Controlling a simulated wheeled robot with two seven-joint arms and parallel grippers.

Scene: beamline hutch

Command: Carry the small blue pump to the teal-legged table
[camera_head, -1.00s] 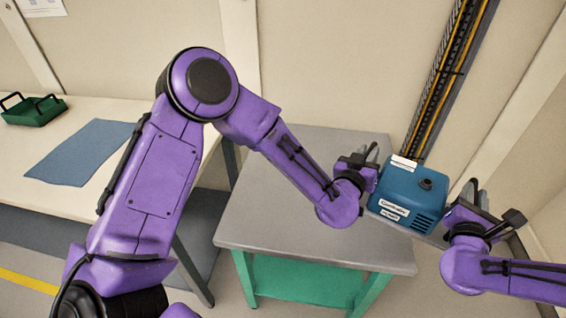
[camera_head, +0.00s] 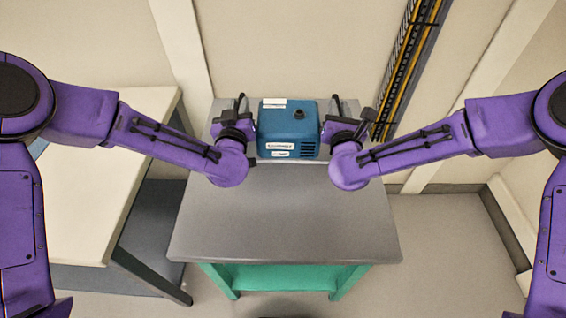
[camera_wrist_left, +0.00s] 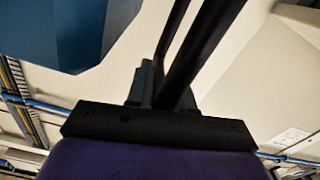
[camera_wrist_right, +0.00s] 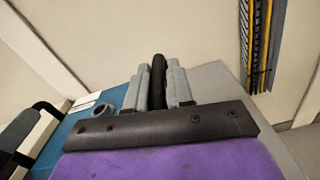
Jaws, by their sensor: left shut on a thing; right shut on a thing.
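The small blue pump (camera_head: 288,128), with pale labels and a dark round cap, is upright over the far part of the teal-legged table (camera_head: 285,215), which has a grey top. I cannot tell whether its underside touches the top. My left gripper (camera_head: 238,110) is shut on the pump's left black handle, and my right gripper (camera_head: 340,112) is shut on the right one. In the right wrist view, the black bar sits between the grey fingers (camera_wrist_right: 158,85), beside the pump (camera_wrist_right: 95,112). The left wrist view shows part of the pump (camera_wrist_left: 75,30).
A pale bench (camera_head: 85,185) stands left of the table, with a gap between them. A wall (camera_head: 300,50) is close behind the pump, with a cable tray (camera_head: 405,75) at the back right. The table's front is bare, and the floor (camera_head: 440,240) to the right is clear.

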